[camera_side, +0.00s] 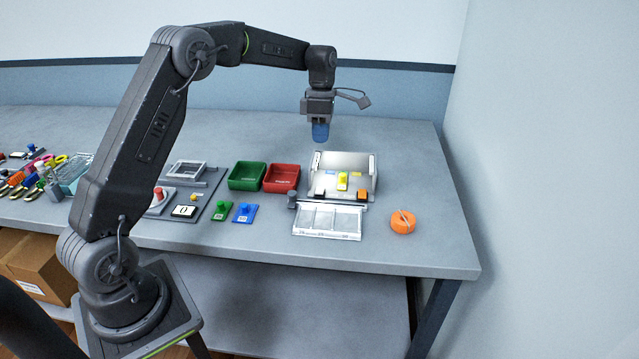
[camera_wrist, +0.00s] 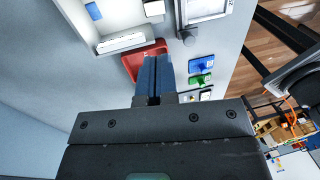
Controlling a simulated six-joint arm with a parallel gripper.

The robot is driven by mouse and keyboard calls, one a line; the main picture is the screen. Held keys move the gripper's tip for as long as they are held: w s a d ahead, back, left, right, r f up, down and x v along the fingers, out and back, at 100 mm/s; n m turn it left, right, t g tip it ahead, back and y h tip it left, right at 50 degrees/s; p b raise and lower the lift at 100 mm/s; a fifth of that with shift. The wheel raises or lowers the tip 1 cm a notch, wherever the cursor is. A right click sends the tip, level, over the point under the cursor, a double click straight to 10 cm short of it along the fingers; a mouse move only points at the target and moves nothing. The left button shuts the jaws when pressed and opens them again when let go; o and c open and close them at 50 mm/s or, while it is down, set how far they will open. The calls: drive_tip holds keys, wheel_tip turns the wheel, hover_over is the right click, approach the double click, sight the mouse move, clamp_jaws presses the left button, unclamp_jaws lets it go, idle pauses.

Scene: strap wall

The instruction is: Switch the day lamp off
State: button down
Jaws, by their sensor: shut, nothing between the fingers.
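My gripper (camera_side: 320,132) has blue fingers that are shut and empty. It hangs above the back edge of the white open-topped tray (camera_side: 372,188), clear of everything. Its fingers also show in the wrist view (camera_wrist: 155,62), in front of the red bin. No part I can see is clearly marked as the day lamp. A green plate (camera_side: 221,211) and a blue plate (camera_side: 245,213), each with a small raised part, lie at the front; they also show in the wrist view as the green plate (camera_wrist: 200,79) and the blue plate (camera_wrist: 202,65). Their settings are too small to tell.
A green bin (camera_side: 247,176) and a red bin (camera_side: 282,178) stand left of the tray. A white card marked 0 (camera_side: 184,211) and a red knob (camera_side: 157,192) are farther left. An orange round thing (camera_side: 402,222) lies at right. The back of the table is clear.

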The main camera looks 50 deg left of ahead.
sight(319, 192)
drive_tip(key=f, duration=0.4)
drive_tip(key=s+d+f, duration=0.1)
drive_tip(key=f, duration=0.8)
drive_tip(key=shift+s+d+f, duration=0.2)
drive_tip(key=shift+s+d, duration=0.05)
drive_tip(key=shift+s, duration=0.05)
drive_tip(key=shift+f, duration=0.1)
